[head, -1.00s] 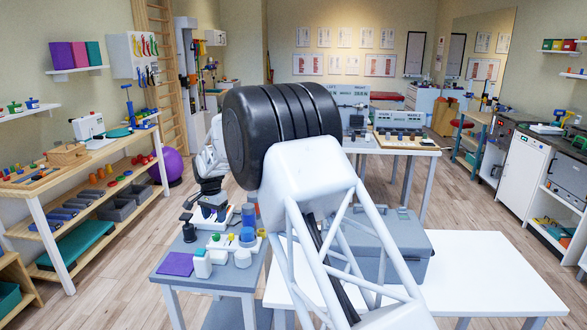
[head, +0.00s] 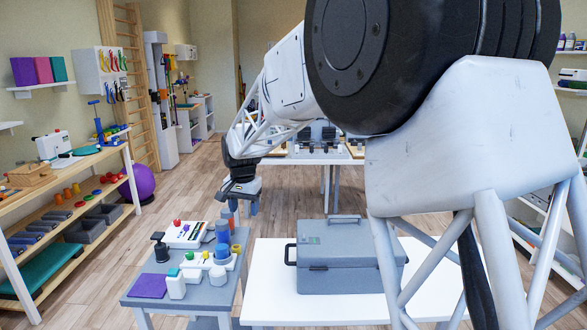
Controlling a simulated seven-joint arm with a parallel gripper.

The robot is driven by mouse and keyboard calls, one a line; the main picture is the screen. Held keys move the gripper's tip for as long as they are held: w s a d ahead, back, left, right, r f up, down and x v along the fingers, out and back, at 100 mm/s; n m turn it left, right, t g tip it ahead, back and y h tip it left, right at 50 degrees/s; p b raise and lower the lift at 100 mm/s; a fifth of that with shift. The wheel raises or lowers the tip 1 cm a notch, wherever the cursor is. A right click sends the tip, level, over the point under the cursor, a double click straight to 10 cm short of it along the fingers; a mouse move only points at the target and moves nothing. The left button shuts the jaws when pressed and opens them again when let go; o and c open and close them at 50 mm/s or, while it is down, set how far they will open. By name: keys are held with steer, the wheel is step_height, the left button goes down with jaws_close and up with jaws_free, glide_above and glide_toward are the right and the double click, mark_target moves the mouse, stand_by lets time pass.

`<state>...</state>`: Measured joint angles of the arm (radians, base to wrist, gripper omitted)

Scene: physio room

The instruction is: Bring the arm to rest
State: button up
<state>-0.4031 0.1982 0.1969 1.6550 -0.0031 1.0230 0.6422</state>
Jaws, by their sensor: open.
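My arm fills the right and top middle of the head view, with its large black joint and white lattice links close to the camera. My gripper (head: 240,207) hangs at the end of the arm, pointing down, left of the picture's middle. Its jaws are open, and I see nothing between them. It appears above the far end of the small grey table (head: 215,297), over the coloured items there. How high it is above them is hard to tell.
The grey table bears a purple pad (head: 148,286), a black pump bottle (head: 160,247), white bottles and blue cylinders (head: 222,238). A grey case (head: 340,262) stands on the white table (head: 268,290). Wooden shelving (head: 75,222) lines the left. Floor (head: 185,200) between is clear.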

steer(key=s+d+r+n+t, duration=0.1)
steer(key=s+d+r, duration=0.3)
steer(key=s+d, duration=0.7)
steer(key=s+d+r, duration=0.3)
steer(key=s+d, duration=0.7)
steer(key=s+d+f, duration=0.2)
steer(key=s+d, duration=0.2)
steer(key=s, duration=0.4)
steer(key=s+d+f+n, duration=0.1)
steer(key=s+d, duration=0.3)
steer(key=s, duration=0.5)
steer(key=s+d+f, duration=0.2)
steer(key=s+d, duration=0.2)
steer(key=s, duration=0.5)
steer(key=shift+f+n+t, duration=0.3)
steer(key=shift+f+t, duration=0.1)
